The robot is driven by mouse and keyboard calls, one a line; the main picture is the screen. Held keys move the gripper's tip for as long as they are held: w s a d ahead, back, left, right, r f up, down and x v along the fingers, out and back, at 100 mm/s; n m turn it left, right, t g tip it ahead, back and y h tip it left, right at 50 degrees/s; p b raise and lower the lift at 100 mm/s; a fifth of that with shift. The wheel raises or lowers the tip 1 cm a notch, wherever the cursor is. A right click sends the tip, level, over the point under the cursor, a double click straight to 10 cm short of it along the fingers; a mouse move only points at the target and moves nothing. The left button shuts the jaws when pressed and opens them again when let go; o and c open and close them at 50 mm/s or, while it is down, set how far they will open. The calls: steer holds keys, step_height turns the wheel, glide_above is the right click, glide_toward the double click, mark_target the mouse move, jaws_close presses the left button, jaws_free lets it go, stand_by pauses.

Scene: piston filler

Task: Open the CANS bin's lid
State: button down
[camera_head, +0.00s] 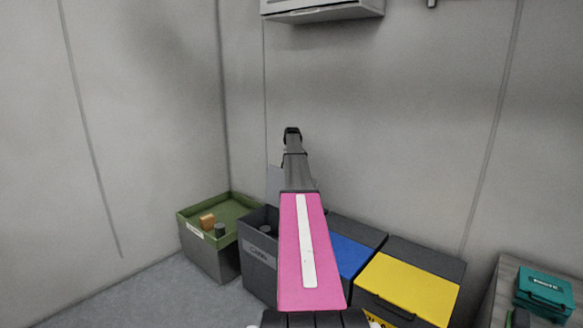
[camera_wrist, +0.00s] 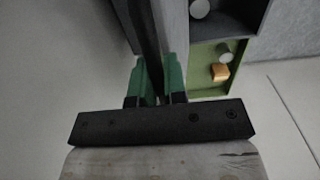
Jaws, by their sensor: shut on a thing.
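The CANS bin (camera_head: 257,264) is a dark grey box with a pale label on its front, partly behind my pink arm link in the head view. Its top is open and a dark can shows inside. Its grey lid (camera_head: 273,184) stands raised at the back of the bin, partly hidden by my arm. In the wrist view the lid (camera_wrist: 175,36) is a grey panel beside the open bin, which has a round can inside. My gripper (camera_wrist: 158,72), with green fingers, is shut on the lid's dark edge. The head view does not show the fingers clearly.
A green-topped bin (camera_head: 194,217) with an orange block (camera_head: 208,221) and a dark can (camera_head: 219,230) stands left. Closed blue (camera_head: 352,253) and yellow (camera_head: 411,286) lidded bins stand right. A teal case (camera_head: 544,291) sits on a table at far right. A wall is close behind.

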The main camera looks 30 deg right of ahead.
steer(key=c, duration=1.2)
jaws_free()
steer(key=shift+r, duration=0.1)
step_height(320, 180, up, 11)
steer(key=shift+f, duration=0.2)
steer(key=shift+s+a, duration=0.1)
